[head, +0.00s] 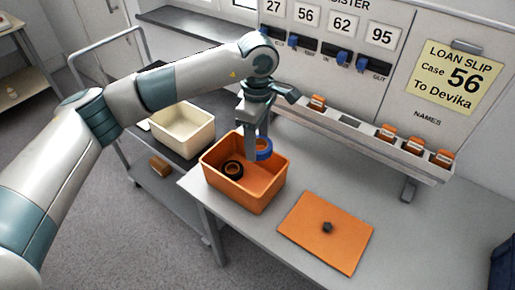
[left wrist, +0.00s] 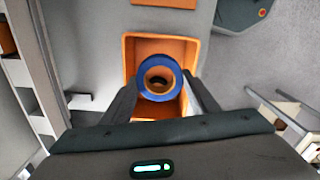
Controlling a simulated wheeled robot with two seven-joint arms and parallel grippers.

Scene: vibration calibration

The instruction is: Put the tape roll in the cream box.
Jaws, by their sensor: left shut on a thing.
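My left gripper (head: 256,150) points down over the orange box (head: 262,197) and is shut on a blue tape roll (head: 264,149). A black ring (head: 233,169) lies inside the orange box. The cream box (head: 183,133) is open and stands left of the orange box on a lower grey cart; its visible inside looks empty. My right gripper is not in view.
An orange lid (head: 312,245) with a dark knob lies on the grey table (head: 400,240). A rack (head: 350,135) with several small orange-labelled things runs along the back under a board with a loan slip (head: 455,75). A brown block (head: 159,165) sits on the cart's lower shelf.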

